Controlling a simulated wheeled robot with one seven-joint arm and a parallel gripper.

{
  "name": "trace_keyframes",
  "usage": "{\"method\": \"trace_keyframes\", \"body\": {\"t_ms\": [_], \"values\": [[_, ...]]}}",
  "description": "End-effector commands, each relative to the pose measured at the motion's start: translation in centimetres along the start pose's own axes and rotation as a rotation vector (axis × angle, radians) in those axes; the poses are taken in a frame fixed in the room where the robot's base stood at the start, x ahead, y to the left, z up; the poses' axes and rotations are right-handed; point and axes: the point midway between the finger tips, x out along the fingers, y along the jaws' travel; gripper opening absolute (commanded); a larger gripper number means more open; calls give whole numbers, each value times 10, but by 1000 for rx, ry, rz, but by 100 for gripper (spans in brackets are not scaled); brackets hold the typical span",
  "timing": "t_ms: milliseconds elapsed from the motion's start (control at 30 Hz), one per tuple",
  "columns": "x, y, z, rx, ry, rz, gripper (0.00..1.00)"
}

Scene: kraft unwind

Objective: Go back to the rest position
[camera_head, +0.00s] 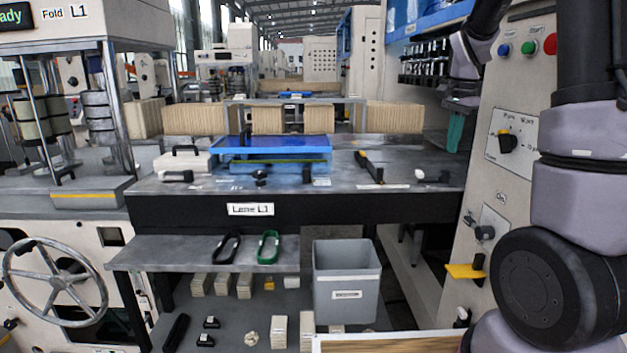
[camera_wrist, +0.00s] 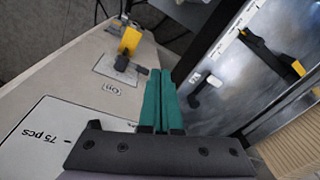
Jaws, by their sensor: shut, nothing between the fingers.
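My gripper (camera_head: 455,133) hangs at the upper right in the head view, beside the slanted control panel. Its two teal fingers are pressed together with nothing between them. In the wrist view the shut fingers (camera_wrist: 160,82) point away from the camera, between the panel on the left and the grey worktop on the right. The gripper looks clear of both, though the exact gap is hard to judge. My dark and lilac arm fills the right side of the head view.
The control panel (camera_head: 519,94) carries buttons, a dial (camera_head: 507,141) and a yellow lever (camera_head: 466,271), also in the wrist view (camera_wrist: 131,40). A black-and-yellow tool (camera_head: 370,167) lies on the worktop (camera_head: 408,166). A grey bin (camera_head: 346,256) stands below. A blue-topped stack (camera_head: 272,146) sits mid-bench.

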Motion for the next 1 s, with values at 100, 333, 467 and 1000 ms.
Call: {"method": "trace_keyframes", "body": {"t_ms": [100, 333, 467, 1000], "values": [[-39, 18, 33, -110, -11, -111, 0], [-93, 61, 99, -343, 31, -292, 0], [-113, 89, 136, -477, 89, -376, 0], [-123, 141, 197, -723, 247, -479, 0]]}}
